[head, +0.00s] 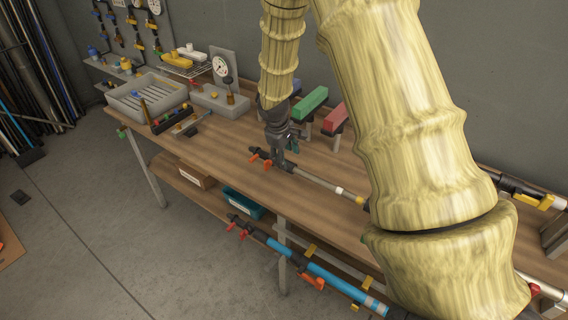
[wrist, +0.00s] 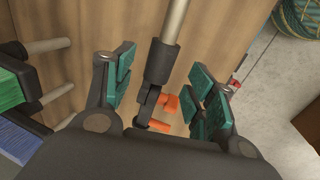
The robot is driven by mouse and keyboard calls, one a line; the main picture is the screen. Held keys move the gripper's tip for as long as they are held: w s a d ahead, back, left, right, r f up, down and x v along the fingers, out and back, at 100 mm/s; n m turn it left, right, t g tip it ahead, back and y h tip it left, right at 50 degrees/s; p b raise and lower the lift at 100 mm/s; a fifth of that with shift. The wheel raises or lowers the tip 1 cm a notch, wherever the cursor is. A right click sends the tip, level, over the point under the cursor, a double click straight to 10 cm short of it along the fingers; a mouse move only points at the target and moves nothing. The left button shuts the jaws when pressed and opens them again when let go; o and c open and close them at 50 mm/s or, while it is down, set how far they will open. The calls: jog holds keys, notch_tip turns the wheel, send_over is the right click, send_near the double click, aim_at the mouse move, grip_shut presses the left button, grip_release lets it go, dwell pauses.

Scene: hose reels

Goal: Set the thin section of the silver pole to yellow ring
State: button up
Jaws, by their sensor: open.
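The silver pole lies on the wooden workbench, its thin section (head: 316,180) running right from a black end piece with orange levers (head: 256,161). A pale band (head: 340,190) shows farther along it, and its right end passes behind my arm. My gripper (head: 283,148) is open above the black end piece. In the wrist view, the open jaws (wrist: 160,95) stand either side of the black collar (wrist: 161,62) and orange lever (wrist: 170,103), with gaps on both sides. The thin section (wrist: 176,20) runs up from the collar.
Green (head: 310,103) and red (head: 336,118) blocks on stands are close behind my gripper. A grey tray (head: 147,100) and a gauge block (head: 221,97) stand at the left. A blue pole (head: 335,282) hangs along the bench's front. My arm hides the bench's right part.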

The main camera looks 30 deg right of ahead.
jog(key=shift+f+p, duration=0.3)
jog(key=shift+f, duration=0.4)
jog(key=shift+p+x, duration=0.55)
jog(key=shift+x, duration=1.45)
jog(key=shift+w, duration=0.1)
jog(key=shift+c, duration=0.3)
